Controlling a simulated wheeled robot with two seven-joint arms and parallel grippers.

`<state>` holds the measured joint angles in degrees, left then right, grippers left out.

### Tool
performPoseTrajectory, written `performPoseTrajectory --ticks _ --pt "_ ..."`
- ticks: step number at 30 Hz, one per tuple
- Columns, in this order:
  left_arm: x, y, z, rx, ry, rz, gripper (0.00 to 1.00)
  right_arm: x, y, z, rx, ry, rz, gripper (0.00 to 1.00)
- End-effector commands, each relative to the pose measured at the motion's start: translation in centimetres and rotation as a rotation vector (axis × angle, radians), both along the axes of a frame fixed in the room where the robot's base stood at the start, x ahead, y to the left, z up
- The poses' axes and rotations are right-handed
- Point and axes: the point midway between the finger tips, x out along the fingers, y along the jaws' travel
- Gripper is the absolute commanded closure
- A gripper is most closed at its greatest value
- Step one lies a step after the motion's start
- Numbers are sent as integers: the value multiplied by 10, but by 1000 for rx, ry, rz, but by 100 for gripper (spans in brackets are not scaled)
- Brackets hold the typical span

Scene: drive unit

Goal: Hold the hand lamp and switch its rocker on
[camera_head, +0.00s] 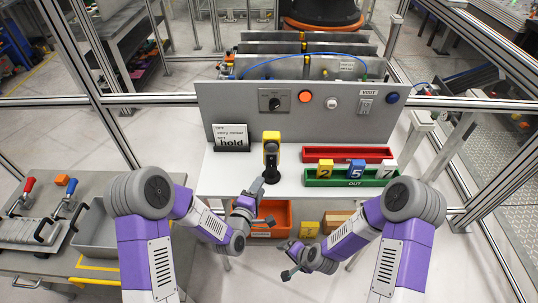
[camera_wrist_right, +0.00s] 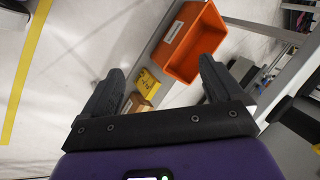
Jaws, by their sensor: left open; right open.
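The hand lamp (camera_head: 271,150), yellow on top with a dark lower body, stands upright on the white table (camera_head: 225,180) in front of the grey panel. Its rocker cannot be made out. My left gripper (camera_head: 258,187) is at the table's front edge, just in front and left of the lamp's base; I cannot tell whether it touches the lamp. It is open and holds nothing visible. My right gripper (camera_head: 284,260) is lower, in front of the table. In the right wrist view, its two fingers (camera_wrist_right: 160,82) are apart with nothing between them.
A grey panel (camera_head: 235,120) with a knob and buttons stands behind the lamp. A "hold" sign (camera_head: 231,138) is left; red (camera_head: 345,153) and green (camera_head: 340,183) trays with numbered blocks are right. Below are an orange bin (camera_wrist_right: 195,42) and a yellow box (camera_wrist_right: 148,82).

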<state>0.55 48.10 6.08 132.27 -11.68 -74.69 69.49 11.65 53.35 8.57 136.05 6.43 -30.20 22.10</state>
Motion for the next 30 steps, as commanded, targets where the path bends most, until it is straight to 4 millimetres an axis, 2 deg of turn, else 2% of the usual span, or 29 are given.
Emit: performPoseTrajectory --ticks 1,6,8,12,15,18,21,26,30 --pt "0 0 0 0 1 0 57 29 6 15 45 -49 -115 6" --pt "0 0 0 2 2 0 57 109 23 71 263 -179 -508 6" --pt "0 0 0 2 2 0 57 133 27 95 360 -219 -639 6" --pt "0 0 0 2 2 0 57 181 34 157 627 -296 -928 6" --pt "0 0 0 2 2 0 57 208 36 203 847 -331 -1116 6" --pt "0 0 0 2 2 0 57 222 41 241 1064 -308 -1291 6" --pt "0 0 -1 2 2 0 57 225 53 260 1235 -204 -1462 6" --pt "0 0 0 3 2 0 57 226 66 281 1429 -67 -1651 6" --pt "0 0 0 3 2 0 57 226 72 289 1510 -3 -1733 6"
